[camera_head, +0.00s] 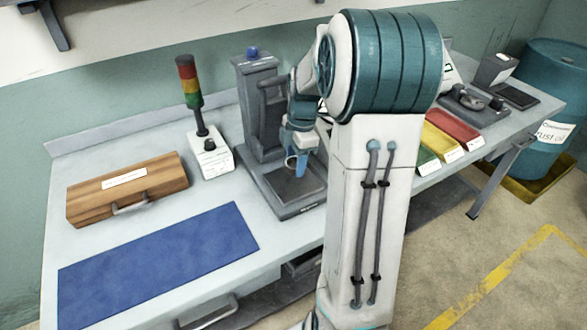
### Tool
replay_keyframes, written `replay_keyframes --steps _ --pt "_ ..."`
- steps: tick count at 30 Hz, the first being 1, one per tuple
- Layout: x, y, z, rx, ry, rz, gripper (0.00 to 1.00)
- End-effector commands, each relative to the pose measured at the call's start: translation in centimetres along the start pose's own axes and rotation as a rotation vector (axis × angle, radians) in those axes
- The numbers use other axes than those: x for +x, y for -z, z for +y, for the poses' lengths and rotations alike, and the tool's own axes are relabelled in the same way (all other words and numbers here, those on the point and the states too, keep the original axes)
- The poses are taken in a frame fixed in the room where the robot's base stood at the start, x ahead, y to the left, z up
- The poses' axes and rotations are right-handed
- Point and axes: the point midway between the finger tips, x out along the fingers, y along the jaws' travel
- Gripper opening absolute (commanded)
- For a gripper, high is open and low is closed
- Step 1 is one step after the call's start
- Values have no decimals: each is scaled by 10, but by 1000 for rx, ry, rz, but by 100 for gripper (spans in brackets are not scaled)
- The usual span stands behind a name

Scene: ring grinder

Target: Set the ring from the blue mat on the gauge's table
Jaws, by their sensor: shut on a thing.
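The blue mat (160,262) lies bare at the front left of the bench. The gauge (258,98) is a grey column stand with a blue knob on top. Its table (285,189) is the dark flat plate on the base in front of the column. My gripper (297,163) has blue fingertips and is above this plate, shut on the ring (290,161), a small pale band. The ring is partly hidden by the fingers. I cannot tell the exact gap between ring and plate. My arm hides the right side of the gauge.
A signal tower (197,105) on a white box and a wooden case (128,189) stand left of the gauge. Green, yellow and red trays (452,133) lie to the right of my arm. A grey device (470,103) sits farther right.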

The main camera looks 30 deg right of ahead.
Motion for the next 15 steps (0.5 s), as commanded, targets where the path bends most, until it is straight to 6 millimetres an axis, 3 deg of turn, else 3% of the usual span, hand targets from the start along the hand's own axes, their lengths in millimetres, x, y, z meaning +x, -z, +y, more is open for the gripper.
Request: replay_keyframes --steps 10,15 --pt "37 0 4 -1 1 1 21" --pt "43 -1 4 -2 -1 0 21"
